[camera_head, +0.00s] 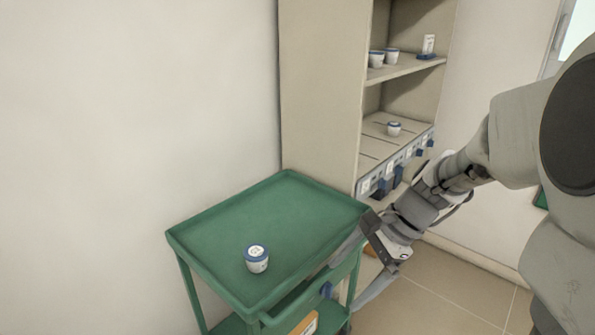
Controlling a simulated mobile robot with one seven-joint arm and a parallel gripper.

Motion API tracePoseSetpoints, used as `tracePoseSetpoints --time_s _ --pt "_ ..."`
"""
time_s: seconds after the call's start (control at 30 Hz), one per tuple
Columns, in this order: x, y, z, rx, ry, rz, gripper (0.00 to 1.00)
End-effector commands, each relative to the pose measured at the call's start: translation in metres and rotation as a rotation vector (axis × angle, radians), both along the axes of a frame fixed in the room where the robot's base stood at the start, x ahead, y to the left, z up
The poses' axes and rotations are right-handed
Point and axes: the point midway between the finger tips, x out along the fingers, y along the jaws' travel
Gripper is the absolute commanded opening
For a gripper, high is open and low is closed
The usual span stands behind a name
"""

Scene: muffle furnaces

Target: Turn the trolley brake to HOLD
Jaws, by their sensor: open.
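The green trolley (205,235) stands against the wall, with a raised rim around its top tray. A small blue part (326,289) shows under the tray on the trolley's right side; I cannot tell whether it is the brake or how it is set. An orange-tan panel with a white label (303,325) shows lower down, cut off by the picture's bottom edge. My gripper (345,287) is open beside the trolley's right side, its fingers spread around empty space close to the blue part. I cannot tell whether a finger touches the trolley.
A white jar with a blue lid (257,259) stands on the trolley's tray. A beige shelf unit (322,90) behind holds several jars and has a row of blue-tabbed labels (400,162) along a shelf edge. Tiled floor (440,285) lies open to the right.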

Motion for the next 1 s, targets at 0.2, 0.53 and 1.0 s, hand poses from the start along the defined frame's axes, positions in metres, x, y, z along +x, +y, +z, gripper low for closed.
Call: tracePoseSetpoints --time_s 0.2,0.53,1.0 --pt "0.037 -0.013 -0.064 0.215 0.248 -0.322 1.0" --pt "0.087 -0.047 -0.159 0.559 0.632 -0.783 1.0" --pt "0.125 -0.123 -0.318 1.134 1.201 -1.325 1.0"
